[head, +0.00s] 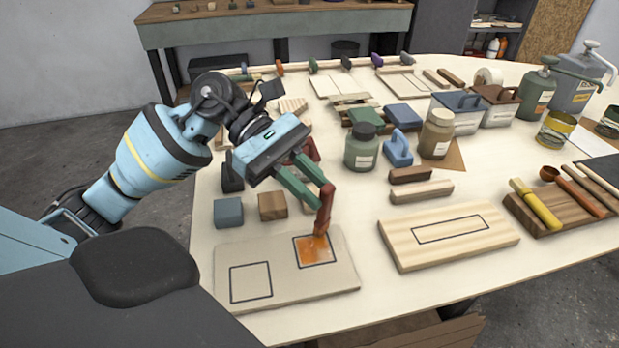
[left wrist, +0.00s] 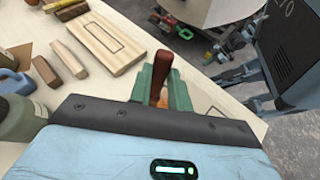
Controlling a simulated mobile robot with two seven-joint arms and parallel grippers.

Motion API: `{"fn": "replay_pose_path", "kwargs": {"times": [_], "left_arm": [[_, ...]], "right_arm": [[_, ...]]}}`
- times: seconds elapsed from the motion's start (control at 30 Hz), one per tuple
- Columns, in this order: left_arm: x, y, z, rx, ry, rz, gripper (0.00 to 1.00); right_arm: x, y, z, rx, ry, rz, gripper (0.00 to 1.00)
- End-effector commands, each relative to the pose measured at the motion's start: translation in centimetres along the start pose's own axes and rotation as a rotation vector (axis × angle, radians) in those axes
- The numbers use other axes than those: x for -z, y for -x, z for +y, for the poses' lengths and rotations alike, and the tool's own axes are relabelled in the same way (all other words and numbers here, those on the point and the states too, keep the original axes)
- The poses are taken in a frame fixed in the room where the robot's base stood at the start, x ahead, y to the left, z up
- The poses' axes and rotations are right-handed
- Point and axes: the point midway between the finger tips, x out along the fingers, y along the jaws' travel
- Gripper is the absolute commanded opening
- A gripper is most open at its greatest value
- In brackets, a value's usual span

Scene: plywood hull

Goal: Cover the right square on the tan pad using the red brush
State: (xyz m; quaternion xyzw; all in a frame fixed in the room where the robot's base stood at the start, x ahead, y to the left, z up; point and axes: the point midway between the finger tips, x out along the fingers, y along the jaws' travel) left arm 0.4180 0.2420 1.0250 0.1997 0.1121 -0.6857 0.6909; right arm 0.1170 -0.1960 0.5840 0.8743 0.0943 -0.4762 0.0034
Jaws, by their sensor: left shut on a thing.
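The tan pad (head: 285,290) lies at the front left of the table in the head view, with two outlined squares. The right square (head: 316,250) is largely filled with orange-brown colour, with paler patches. The left square (head: 250,281) is bare. My left gripper (head: 318,184) is shut on the red brush (head: 324,208), which stands nearly upright with its tip on the right square. In the left wrist view the red brush (left wrist: 161,88) shows between the green fingers; its tip is hidden there. My right gripper is not in view.
A wooden board with an outlined rectangle (head: 450,235) lies right of the pad. A blue block (head: 228,212) and a brown block (head: 272,206) sit behind the pad. Jars stand farther back; a yellow-handled brush (head: 535,204) lies on a striped board at right.

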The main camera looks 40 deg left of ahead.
Motion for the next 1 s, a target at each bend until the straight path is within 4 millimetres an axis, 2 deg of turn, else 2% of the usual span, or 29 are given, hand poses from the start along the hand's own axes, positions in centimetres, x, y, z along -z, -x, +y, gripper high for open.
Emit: {"fn": "replay_pose_path", "kwargs": {"times": [1.0], "left_arm": [[-0.9, -1.8, -1.6, 0.003, 0.002, 0.001, 0.00]], "right_arm": [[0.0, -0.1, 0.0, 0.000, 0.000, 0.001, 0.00]]}}
